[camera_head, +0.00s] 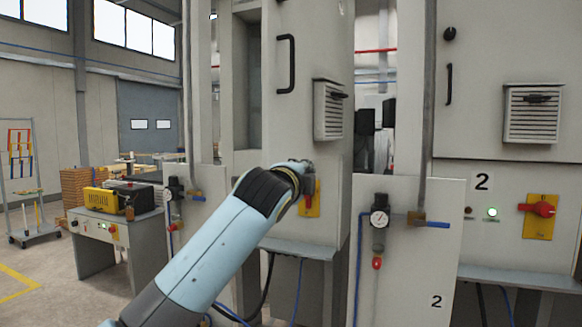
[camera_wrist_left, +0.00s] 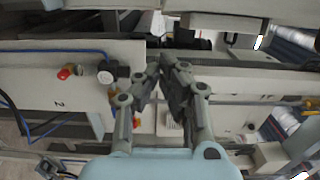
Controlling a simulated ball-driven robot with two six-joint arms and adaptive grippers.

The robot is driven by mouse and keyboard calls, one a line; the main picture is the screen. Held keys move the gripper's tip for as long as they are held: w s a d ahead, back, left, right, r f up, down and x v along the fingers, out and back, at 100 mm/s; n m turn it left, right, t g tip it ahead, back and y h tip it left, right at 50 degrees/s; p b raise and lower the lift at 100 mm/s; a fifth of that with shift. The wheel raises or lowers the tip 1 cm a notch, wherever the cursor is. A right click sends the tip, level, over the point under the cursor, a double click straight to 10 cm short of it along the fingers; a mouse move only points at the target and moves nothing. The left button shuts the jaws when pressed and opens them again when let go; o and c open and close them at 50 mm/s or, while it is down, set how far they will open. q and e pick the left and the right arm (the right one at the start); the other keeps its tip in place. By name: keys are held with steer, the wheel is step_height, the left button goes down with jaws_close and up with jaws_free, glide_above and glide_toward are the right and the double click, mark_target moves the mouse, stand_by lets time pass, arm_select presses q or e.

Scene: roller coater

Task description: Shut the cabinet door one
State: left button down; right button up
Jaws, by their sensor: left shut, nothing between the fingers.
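The grey cabinet door one (camera_head: 306,45), with a black handle (camera_head: 286,64) and a louvred vent (camera_head: 329,110), stands in the middle of the head view. It looks ajar: a tall dark recess (camera_head: 247,90) shows along its left side. My left gripper (camera_head: 307,174) is at the lower part of this cabinet, close to the red and yellow switch (camera_head: 311,198) and partly hidden by my own wrist. In the left wrist view its fingers (camera_wrist_left: 161,66) meet at the tips, shut and empty. Whether it touches the door cannot be told. My right gripper is out of view.
Cabinet two (camera_head: 505,50) stands at the right with its door shut and a red switch (camera_head: 538,209). A panel with a gauge (camera_head: 379,218) and blue-handled valve (camera_head: 437,225) stands between the cabinets. A bench (camera_head: 100,226) and open floor lie left.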

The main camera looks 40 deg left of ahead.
arm_select(q)
steer(key=a, duration=0.1)
steer(key=w+a+p, duration=0.1)
steer(key=a, duration=0.2)
steer(key=shift+w+a+p, duration=0.35)
steer(key=shift+w+a, duration=0.05)
steer(key=shift+s, duration=0.1)
